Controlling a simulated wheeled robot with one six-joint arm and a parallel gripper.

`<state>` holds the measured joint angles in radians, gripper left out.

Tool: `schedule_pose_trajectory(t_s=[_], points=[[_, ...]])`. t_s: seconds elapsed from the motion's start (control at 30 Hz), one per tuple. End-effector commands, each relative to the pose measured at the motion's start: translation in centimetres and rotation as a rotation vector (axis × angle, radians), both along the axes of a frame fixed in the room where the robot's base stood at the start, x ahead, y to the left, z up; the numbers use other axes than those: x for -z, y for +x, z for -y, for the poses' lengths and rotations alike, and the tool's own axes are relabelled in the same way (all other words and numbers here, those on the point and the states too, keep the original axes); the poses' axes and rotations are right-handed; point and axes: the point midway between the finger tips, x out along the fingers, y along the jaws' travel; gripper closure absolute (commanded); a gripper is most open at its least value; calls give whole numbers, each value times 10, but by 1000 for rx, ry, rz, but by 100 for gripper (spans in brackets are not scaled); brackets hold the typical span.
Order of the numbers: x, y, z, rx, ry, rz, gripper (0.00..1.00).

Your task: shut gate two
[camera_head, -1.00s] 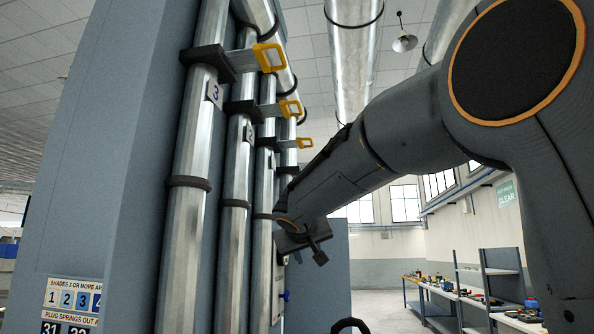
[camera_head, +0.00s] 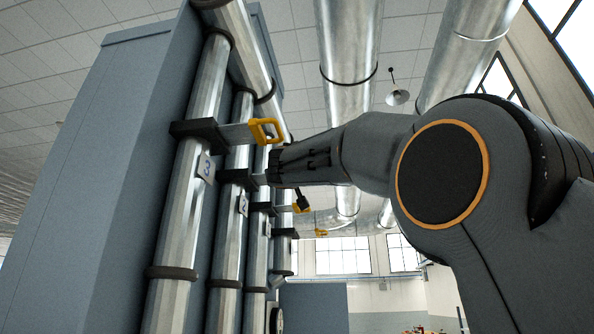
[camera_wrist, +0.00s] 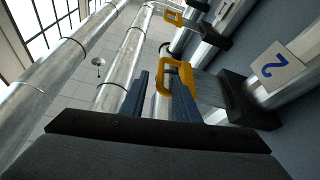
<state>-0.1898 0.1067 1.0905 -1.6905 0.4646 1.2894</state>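Gate two has a yellow loop handle (camera_wrist: 164,82) on a grey slide plate (camera_wrist: 210,90) that stands out from its dark collar (camera_wrist: 250,98). A plate marked 2 (camera_wrist: 275,66) is beside it on the pipe. My gripper (camera_wrist: 162,92) is open, and its blue fingers are on either side of the handle in the wrist view; I cannot tell if they touch it. In the head view, the collar of gate two (camera_head: 238,179) and its label (camera_head: 243,205) show, but my gripper (camera_head: 276,168) hides the handle.
Gate three's yellow handle (camera_head: 265,131) stands out close above my gripper, with its label (camera_head: 205,168) on the nearest pipe. Farther yellow handles (camera_head: 301,205) are beyond. A blue-grey cabinet (camera_head: 110,190) backs the pipes. Large ducts (camera_head: 349,70) run overhead. Room to the right is open.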

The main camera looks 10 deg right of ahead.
Motion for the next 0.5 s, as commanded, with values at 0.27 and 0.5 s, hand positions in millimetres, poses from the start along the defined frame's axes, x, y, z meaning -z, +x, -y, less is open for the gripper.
schedule_pose_trajectory(t_s=[0.27, 0.5], points=[[-13, 25, 9, 1, 0, -1, 71], [-15, 35, 12, 0, 1, -2, 71]])
